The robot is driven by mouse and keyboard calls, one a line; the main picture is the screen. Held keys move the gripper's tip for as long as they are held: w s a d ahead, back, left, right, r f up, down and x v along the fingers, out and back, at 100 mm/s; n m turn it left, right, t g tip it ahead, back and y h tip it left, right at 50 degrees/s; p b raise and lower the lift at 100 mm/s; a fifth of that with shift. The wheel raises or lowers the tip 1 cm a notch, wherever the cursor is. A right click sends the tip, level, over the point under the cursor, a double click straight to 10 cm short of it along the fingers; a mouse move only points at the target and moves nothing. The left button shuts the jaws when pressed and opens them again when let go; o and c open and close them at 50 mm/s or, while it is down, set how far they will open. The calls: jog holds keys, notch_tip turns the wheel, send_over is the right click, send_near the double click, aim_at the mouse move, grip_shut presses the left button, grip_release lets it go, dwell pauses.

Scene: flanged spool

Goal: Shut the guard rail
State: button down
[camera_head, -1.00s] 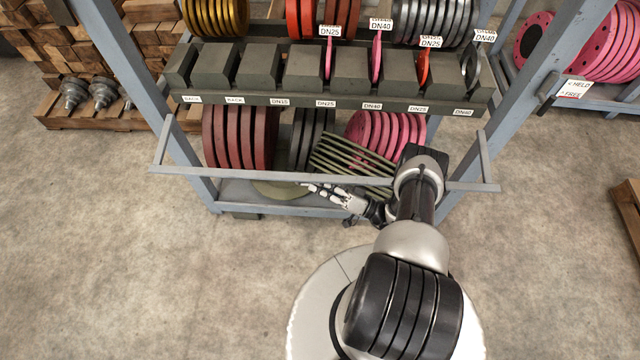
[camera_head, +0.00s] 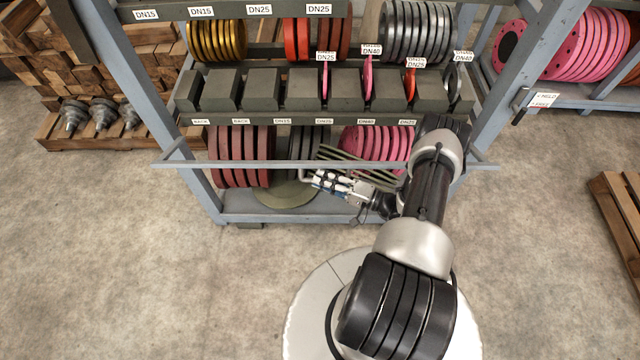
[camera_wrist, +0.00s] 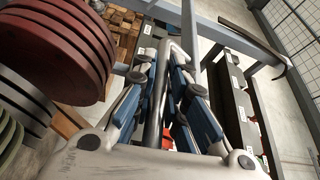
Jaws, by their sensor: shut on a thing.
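The guard rail (camera_head: 240,164) is a long grey-blue bar across the front of the rack's lower bay, with short side arms running back to the uprights. It stands out in front of the posts. My gripper (camera_head: 318,180) is at the rail's middle, just under the bar in the head view. In the wrist view my gripper (camera_wrist: 166,62) has its blue-padded fingers closed around a grey bar (camera_wrist: 154,112), which looks like part of the rail. The exact contact is partly hidden by the fingers.
Dark red discs (camera_head: 240,145), pink discs (camera_head: 368,142) and an olive flanged piece (camera_head: 285,194) stand behind the rail. A slotted grey shelf (camera_head: 262,92) is above. Wooden blocks (camera_head: 70,95) are at left, a pallet (camera_head: 612,205) at right. Floor in front is clear.

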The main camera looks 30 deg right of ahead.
jog(key=w+d+r+m+g+p, duration=0.1)
jog(key=w+d+r+m+g, duration=0.1)
jog(key=w+d+r+m, duration=0.2)
jog(key=w+d+r+m+g, duration=0.1)
jog(key=w+d+r+m, duration=0.3)
jog(key=w+r, duration=0.3)
notch_tip(320, 180, up, 4)
jog(key=shift+w+r+g+h+p, duration=0.2)
jog(key=shift+w+g+h+p, duration=0.1)
jog(key=shift+w+g+p, duration=0.1)
jog(key=shift+r, duration=0.1)
jog(key=c, duration=1.9)
grip_release()
jog(key=shift+w, duration=0.1)
jog(key=v, duration=1.2)
